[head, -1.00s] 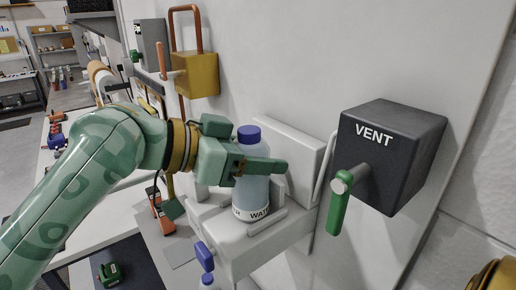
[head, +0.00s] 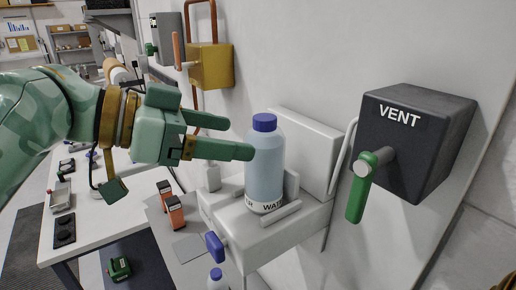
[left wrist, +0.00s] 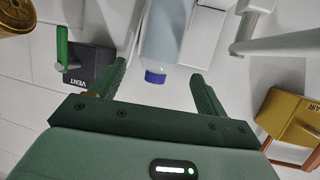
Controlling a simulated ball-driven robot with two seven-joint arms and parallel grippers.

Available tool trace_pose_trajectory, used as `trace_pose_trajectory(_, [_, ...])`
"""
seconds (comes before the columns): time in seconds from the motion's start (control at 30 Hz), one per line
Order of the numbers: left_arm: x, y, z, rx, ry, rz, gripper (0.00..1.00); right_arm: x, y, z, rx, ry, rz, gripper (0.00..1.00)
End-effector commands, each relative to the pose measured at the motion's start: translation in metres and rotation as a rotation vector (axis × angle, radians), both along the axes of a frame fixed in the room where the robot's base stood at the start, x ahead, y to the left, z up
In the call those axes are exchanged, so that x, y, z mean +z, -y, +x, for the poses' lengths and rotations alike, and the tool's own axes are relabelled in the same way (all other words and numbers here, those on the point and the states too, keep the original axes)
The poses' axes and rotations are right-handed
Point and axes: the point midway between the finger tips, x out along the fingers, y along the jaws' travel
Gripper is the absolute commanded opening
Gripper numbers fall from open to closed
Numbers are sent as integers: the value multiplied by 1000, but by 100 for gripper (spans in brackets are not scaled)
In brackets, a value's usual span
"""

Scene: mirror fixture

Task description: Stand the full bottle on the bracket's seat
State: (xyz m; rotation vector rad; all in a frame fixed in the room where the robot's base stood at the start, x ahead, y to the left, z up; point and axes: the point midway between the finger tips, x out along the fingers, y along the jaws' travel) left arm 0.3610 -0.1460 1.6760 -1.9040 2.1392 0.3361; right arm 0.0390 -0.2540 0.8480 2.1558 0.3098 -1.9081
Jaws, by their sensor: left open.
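The full bottle (head: 264,170), clear blue with a blue-violet cap and a "WATER" label, stands upright on the white bracket's seat (head: 262,243), between low raised edges and in front of the back plate. In the left wrist view the bottle (left wrist: 167,35) shows cap-first, beyond and between the finger tips. My left gripper (head: 240,138) is open and to the left of the bottle, its fingers pointing at the upper part. In the head view one fingertip overlaps the bottle's edge; I cannot tell whether it touches. My right gripper is not in view.
A black VENT box (head: 425,150) with a green handle (head: 360,190) is on the wall at right. A yellow box (head: 211,66) is on the wall behind.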

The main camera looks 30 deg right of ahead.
Motion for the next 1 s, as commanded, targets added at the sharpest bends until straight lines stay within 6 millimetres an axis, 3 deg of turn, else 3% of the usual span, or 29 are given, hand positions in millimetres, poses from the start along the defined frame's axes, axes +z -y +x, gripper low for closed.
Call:
trace_pose_trajectory(0.1, [6,-21,3,2,3,1,75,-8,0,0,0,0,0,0])
trace_pose_trajectory(0.3, [13,-36,4,0,1,1,75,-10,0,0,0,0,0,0])
trace_pose_trajectory(1.0, [14,-36,4,-1,1,0,75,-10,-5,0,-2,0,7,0])
